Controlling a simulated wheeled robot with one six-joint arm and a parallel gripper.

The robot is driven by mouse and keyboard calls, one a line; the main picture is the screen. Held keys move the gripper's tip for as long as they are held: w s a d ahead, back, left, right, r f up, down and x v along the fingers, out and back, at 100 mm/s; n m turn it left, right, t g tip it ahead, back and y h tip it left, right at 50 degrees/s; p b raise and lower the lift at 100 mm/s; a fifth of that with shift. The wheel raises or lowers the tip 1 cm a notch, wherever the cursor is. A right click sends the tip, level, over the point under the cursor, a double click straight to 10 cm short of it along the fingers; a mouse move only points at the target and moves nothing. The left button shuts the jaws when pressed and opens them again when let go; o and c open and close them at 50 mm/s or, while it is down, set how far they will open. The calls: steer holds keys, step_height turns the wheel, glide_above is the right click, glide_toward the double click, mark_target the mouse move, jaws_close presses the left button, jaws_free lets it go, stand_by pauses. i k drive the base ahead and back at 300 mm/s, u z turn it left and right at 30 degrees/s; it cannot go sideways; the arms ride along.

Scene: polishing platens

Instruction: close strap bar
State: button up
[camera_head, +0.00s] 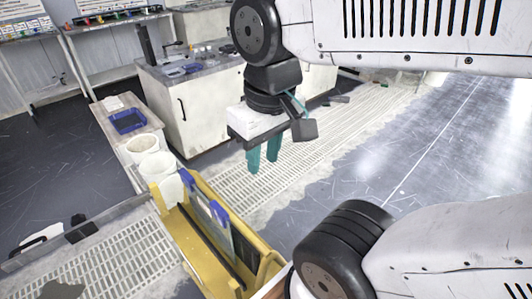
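My gripper (263,160) hangs from the arm at upper centre, its two teal fingers pointing down. The fingers are close together with no object visible between them; whether they are open or shut is unclear from this angle. A yellow open-topped carrier (259,246) stands at lower centre, below and nearer than my gripper. Blue clips (219,212) and a grey panel show along its inside. No part can be surely made out as the strap bar; it may be on this carrier. My arm link hides the carrier's lower right.
White buckets (158,166) stand behind the carrier. A bench (103,108) with a blue tray (128,121) is at left. A white cabinet (190,108) with a dark top stands behind my gripper. Floor grating (128,262) lies left of the carrier; open floor lies at right.

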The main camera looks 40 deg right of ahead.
mark_target(89, 227)
steer(key=k, duration=1)
steer(key=u, duration=1.3)
steer(key=i, duration=1.15)
steer(key=z, duration=1.25)
